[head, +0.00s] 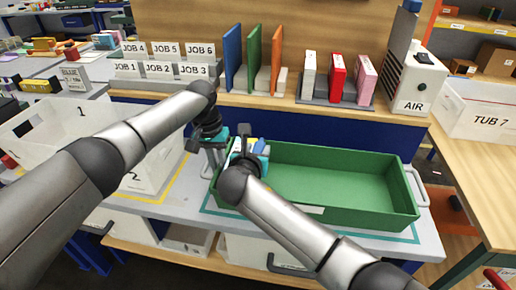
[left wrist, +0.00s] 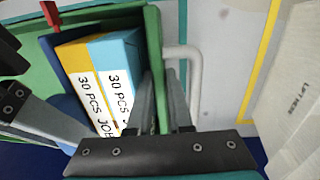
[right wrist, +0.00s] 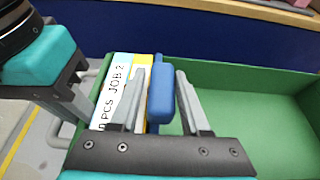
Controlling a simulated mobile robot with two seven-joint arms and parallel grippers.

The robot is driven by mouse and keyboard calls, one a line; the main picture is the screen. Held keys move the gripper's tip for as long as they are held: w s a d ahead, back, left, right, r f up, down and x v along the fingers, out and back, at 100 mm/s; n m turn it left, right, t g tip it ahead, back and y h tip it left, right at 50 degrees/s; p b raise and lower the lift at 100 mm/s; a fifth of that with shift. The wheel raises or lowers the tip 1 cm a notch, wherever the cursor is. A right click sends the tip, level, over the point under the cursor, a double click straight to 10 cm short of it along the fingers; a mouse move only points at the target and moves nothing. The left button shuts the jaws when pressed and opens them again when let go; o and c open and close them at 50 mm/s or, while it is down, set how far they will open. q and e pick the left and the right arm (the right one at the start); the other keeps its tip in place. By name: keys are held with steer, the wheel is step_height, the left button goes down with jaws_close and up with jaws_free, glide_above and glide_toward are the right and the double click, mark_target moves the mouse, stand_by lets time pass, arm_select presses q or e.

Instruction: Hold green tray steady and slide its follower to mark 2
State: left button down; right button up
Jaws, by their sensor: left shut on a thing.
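The green tray (head: 325,185) lies on the bench, with a grey handle at each end. Two boxes, one with a blue top and one with a yellow top, stand at its left end; they also show in the right wrist view (right wrist: 118,88). The blue follower (right wrist: 161,95) stands beside the boxes. My left gripper (head: 212,150) is shut on the tray's left end wall, which shows between its fingers in the left wrist view (left wrist: 156,75). My right gripper (right wrist: 161,75) is open, its fingers on either side of the follower's blue tab. I cannot read the marks.
Upright boards and boxes line the shelf behind, beside the AIR unit (head: 412,85). The tray's middle and right are empty.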

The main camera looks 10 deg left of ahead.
steer(key=o, duration=0.3)
steer(key=shift+d+r, duration=0.1)
steer(key=v, duration=1.2)
arm_select(q)
steer(key=shift+a, duration=0.1)
steer(key=c, duration=0.8)
jaws_free()
steer(key=shift+o, duration=0.2)
